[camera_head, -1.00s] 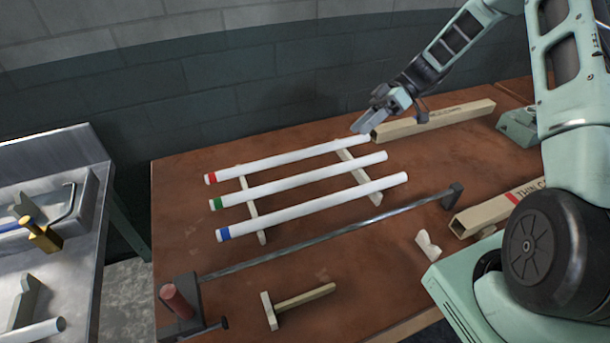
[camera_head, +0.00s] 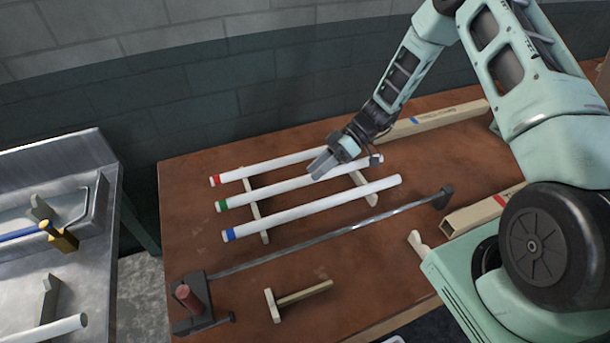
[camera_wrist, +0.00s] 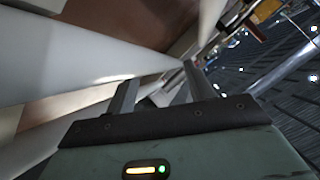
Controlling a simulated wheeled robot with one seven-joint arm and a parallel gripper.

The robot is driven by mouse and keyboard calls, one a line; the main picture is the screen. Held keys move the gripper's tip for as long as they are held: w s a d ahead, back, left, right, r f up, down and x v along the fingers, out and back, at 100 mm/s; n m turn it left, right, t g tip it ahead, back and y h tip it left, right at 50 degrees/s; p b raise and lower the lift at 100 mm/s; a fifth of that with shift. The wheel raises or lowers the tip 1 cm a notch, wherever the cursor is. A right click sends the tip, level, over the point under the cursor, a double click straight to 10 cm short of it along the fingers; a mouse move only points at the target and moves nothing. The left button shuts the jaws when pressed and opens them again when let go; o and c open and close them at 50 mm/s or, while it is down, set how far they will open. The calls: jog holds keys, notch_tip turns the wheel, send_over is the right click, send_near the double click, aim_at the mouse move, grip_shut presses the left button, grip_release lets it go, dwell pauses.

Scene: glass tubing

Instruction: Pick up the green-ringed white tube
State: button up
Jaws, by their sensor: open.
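The green-ringed white tube (camera_head: 268,190) is the middle one of three parallel tubes, lying across two pale wooden supports. Its green ring is at the left end. My gripper (camera_head: 321,167) hangs over the right half of this tube in the head view, open, and covers part of it. I cannot tell its height above the tube. In the wrist view the two fingers of my gripper (camera_wrist: 158,88) stand apart with white tubes close by. Their rings do not show there clearly, so I cannot tell which tube is which.
The red-ringed tube (camera_head: 265,165) lies behind and the blue-ringed tube (camera_head: 315,208) in front, both close. A long metal rod (camera_head: 325,232) with end blocks and a wooden mallet (camera_head: 300,294) lie nearer. A wooden box beam (camera_head: 440,119) is at the back right.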

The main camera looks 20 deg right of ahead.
aim_at(305, 181)
jog(key=shift+x, duration=1.3)
jog(key=c, duration=1)
jog(key=shift+c, duration=0.2)
jog(key=shift+r, duration=0.15)
jog(key=shift+c, duration=0.2)
